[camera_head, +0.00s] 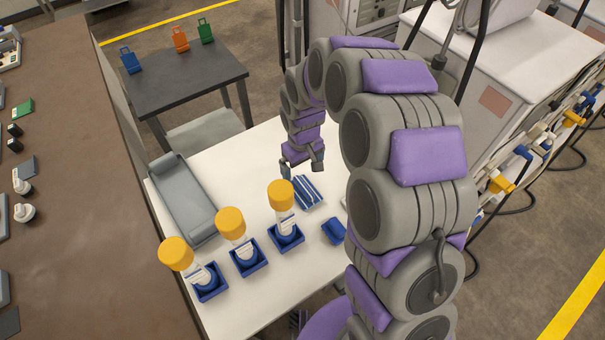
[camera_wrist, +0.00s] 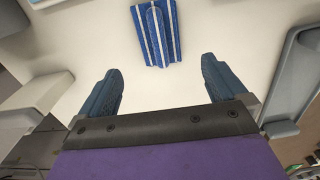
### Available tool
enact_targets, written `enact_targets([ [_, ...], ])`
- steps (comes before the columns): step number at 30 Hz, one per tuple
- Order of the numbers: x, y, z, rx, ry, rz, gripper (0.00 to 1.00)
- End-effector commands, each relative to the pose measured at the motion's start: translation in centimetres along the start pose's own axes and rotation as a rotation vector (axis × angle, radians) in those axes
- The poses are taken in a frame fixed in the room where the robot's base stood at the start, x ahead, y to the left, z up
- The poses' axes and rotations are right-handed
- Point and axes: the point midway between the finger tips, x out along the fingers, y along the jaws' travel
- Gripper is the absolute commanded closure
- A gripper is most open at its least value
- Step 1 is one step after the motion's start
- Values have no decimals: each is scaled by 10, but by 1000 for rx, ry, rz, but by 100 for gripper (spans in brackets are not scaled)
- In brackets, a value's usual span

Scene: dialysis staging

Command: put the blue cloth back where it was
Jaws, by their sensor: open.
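A blue striped cloth (camera_head: 307,192) with white stripes lies on the white table, right of the rear bottle. It also shows in the wrist view (camera_wrist: 176,35), at the top middle, with a narrow raised fold or strip along its middle. A plain blue item (camera_head: 333,231), perhaps a folded cloth, lies nearer me, partly beside my arm. My gripper (camera_head: 302,168) is open and empty, above the table just beyond the striped cloth. In the wrist view its two fingers (camera_wrist: 163,88) are spread wide, with bare table between them and the striped cloth ahead, apart from them.
Three yellow-capped bottles stand in blue square holders (camera_head: 248,262) on the white table (camera_head: 262,150). A grey tray (camera_head: 185,195) lies at the table's left; it also shows in the wrist view (camera_wrist: 292,80). A dark side table (camera_head: 185,80) carries small coloured stands. White machines with hoses stand right.

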Motion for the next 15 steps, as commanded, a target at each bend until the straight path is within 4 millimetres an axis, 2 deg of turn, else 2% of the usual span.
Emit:
enact_targets([
  [3,-14,0,-1,0,2,0,1],
  [11,-20,1,2,3,0,-2,1],
  [15,-35,2,16,25,-2,-5,1],
])
